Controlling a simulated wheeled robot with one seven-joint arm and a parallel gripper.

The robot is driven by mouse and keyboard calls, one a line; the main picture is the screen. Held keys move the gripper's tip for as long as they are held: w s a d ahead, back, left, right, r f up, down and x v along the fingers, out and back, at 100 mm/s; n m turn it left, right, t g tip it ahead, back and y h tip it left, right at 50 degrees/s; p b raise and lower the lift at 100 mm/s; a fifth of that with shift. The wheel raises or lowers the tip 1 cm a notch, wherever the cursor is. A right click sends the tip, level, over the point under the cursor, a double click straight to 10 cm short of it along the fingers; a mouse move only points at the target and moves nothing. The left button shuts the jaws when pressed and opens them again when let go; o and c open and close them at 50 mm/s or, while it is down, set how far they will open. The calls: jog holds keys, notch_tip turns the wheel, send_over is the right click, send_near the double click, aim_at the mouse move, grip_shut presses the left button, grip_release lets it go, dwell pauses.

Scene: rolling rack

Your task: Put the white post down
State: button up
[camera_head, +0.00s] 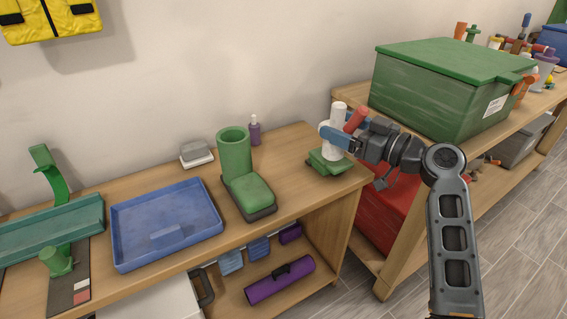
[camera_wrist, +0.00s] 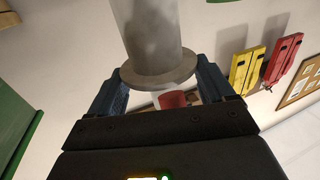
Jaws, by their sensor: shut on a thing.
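The white post (camera_head: 339,116) is upright at the right end of the wooden workbench, in front of the wall. My gripper (camera_head: 335,138) is shut on it, with blue fingers around its lower part. In the wrist view the post (camera_wrist: 150,35) rises as a pale cylinder with a wide collar, between the blue fingers of my gripper (camera_wrist: 160,82). A green block (camera_head: 328,162) lies on the bench just below the post. I cannot tell whether the post touches it. A red cylinder (camera_head: 356,119) shows beside the post, partly hidden by my gripper.
A green cup (camera_head: 234,152), a green-topped block (camera_head: 250,194), a purple bottle (camera_head: 255,132) and a blue tray (camera_head: 167,225) stand further left on the bench. A large green lidded box (camera_head: 430,95) is on the shelf at right. Bare bench top lies between the cup and the green block.

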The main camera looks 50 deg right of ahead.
jog(key=shift+w+a+f, duration=0.9)
jog(key=shift+w+f, duration=0.4)
jog(key=shift+f, duration=0.3)
jog(key=shift+w+a+f, duration=0.85)
jog(key=shift+w+f, duration=0.45)
jog(key=shift+f, duration=0.35)
jog(key=shift+w+a+f, duration=0.9)
jog(key=shift+w+f, duration=0.4)
jog(key=shift+f, duration=0.3)
jog(key=shift+f+b, duration=0.15)
jog(key=shift+b, duration=0.35)
jog(key=o, duration=1.1)
